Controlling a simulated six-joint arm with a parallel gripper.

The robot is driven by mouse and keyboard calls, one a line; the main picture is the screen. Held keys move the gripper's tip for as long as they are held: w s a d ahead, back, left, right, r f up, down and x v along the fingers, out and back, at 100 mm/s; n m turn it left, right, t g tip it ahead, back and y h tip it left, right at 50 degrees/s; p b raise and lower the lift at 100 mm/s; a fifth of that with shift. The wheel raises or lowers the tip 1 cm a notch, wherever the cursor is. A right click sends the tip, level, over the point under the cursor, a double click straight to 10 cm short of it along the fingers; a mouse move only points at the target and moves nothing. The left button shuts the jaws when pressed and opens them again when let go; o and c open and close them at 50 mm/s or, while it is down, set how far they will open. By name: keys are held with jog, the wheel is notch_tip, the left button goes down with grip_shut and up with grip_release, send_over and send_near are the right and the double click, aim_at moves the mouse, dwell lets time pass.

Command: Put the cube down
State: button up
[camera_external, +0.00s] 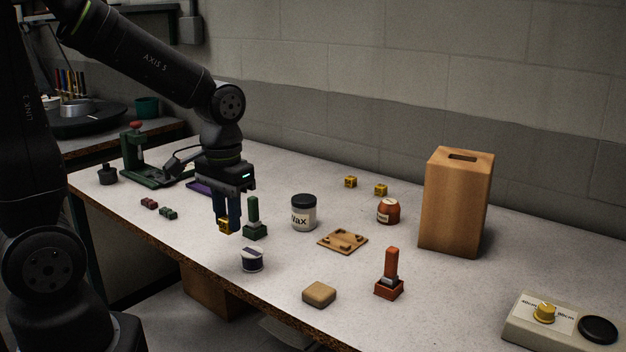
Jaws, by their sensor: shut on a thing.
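My gripper (227,221) points straight down over the left middle of the table. Its two blue fingers are shut on a yellow cube (224,226), held at the fingertips. The cube appears close to the tabletop; I cannot tell whether it touches.
A green stamp-like piece (254,222) stands just right of my gripper. A purple-and-white tin (252,260) is in front, and a wax jar (304,213) is to the right. A green press (146,170) stands behind left. A tall wooden box (455,205) stands farther right.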

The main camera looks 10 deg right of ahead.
jog(key=shift+s+d+r, duration=0.25)
jog(key=shift+s+r, duration=0.15)
jog(key=shift+s, duration=0.2)
jog(key=w+a+f+n, duration=0.1)
jog(key=w+a+n, duration=0.1)
jog(key=w+a, duration=0.3)
jog(key=w+a+f+n, duration=0.2)
jog(key=w+a, duration=0.4)
jog(key=w, duration=0.8)
jog(key=w+a+f+n, duration=0.1)
jog(key=w+a+n, duration=0.1)
jog(key=w+a, duration=0.3)
jog(key=shift+w+a+f+n, duration=0.1)
jog(key=shift+w+a+n, duration=0.05)
jog(key=shift+w, duration=0.6)
jog(key=shift+w+a+f+n, duration=0.1)
jog(key=shift+w, duration=0.65)
jog(key=shift+w+a+f+n, duration=0.1)
jog(key=shift+w+a+n, duration=0.05)
jog(key=shift+w, duration=0.6)
jog(key=n, duration=0.2)
send_over(141, 210)
notch_tip(141, 210, down, 2)
jog(key=shift+w+a+f, duration=0.1)
jog(key=shift+a+f, duration=0.05)
jog(key=shift+f, duration=0.05)
